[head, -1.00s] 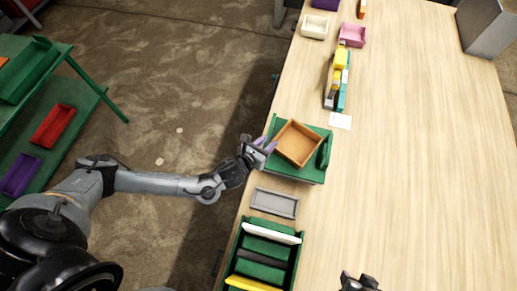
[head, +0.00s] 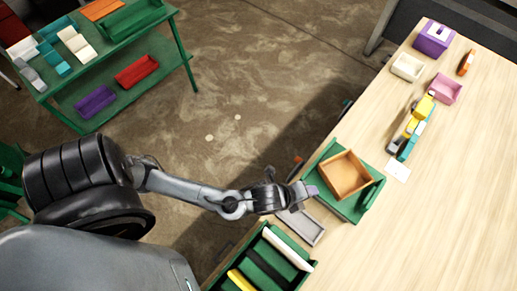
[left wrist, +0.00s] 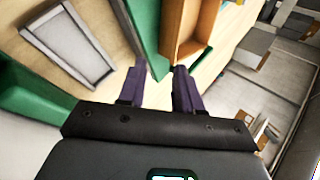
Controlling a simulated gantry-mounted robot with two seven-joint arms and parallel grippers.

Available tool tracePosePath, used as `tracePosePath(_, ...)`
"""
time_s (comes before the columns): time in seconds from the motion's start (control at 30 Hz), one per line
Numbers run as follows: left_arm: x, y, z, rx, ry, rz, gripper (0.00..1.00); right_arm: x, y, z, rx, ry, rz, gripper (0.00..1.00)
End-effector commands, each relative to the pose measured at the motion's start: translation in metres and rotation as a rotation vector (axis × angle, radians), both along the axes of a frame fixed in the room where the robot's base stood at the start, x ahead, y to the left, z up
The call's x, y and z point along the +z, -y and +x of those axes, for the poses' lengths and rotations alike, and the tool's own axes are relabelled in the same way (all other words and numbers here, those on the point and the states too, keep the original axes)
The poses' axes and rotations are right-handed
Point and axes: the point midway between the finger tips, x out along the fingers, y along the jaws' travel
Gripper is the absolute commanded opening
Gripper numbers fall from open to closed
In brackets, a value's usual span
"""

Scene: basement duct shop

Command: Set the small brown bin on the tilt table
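The small brown bin (head: 346,174) rests on the green tilt table (head: 350,208), turned a little relative to its edges. The bin looks empty. My left gripper (head: 309,191) is at the tilt table's near left edge, apart from the bin. In the left wrist view, the purple fingers of my left gripper (left wrist: 160,88) stand apart with nothing between them. The brown bin (left wrist: 187,32) and the green side of the tilt table (left wrist: 146,25) show beyond the fingertips. My right gripper is out of view.
A grey tray (head: 304,226) lies just below the tilt table, close to my left gripper. A green rack (head: 268,262) with slabs stands nearer. Yellow and teal items (head: 412,128) and small bins lie farther up the bench. The bench's right side is clear.

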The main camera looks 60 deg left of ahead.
Motion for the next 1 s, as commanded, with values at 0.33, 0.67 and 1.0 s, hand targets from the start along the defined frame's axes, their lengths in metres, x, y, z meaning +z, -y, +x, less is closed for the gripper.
tracePosePath(0.33, 0.013, -0.045, -0.078, 0.934, -0.417, -0.627, 0.34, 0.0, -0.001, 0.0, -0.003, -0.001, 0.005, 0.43)
tracePosePath(0.67, 0.014, -0.081, -0.122, 1.371, -0.498, -0.75, 0.34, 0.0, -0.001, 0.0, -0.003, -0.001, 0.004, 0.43)
tracePosePath(1.0, 0.015, -0.082, -0.124, 1.389, -0.498, -0.756, 0.34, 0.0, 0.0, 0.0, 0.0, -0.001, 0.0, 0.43)
